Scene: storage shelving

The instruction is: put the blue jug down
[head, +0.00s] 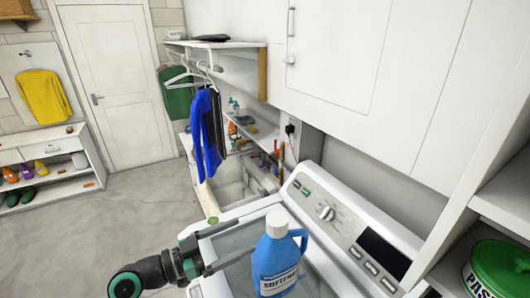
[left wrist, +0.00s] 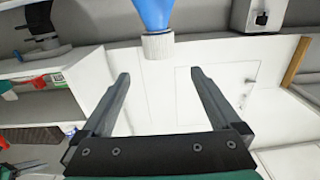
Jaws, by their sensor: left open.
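The blue jug (head: 273,262) has a white cap and a label that reads "SOFTENER" in part. It is upright over the top of the white washing machine (head: 335,222) in the head view; its base is at the picture's bottom edge, so contact there is hard to see. My left gripper (head: 244,240) is open and empty, just left of the jug. In the left wrist view the fingers (left wrist: 160,77) are spread apart, and the jug (left wrist: 153,14) appears upside down beyond the fingertips, clear of both. My right gripper is not in view.
A sink (head: 232,190) lies behind the washing machine. Clothes hang from a rail above it, including a blue garment (head: 206,135). The machine's control panel (head: 345,228) rises right of the jug. A green tin (head: 500,268) sits on the shelf at right.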

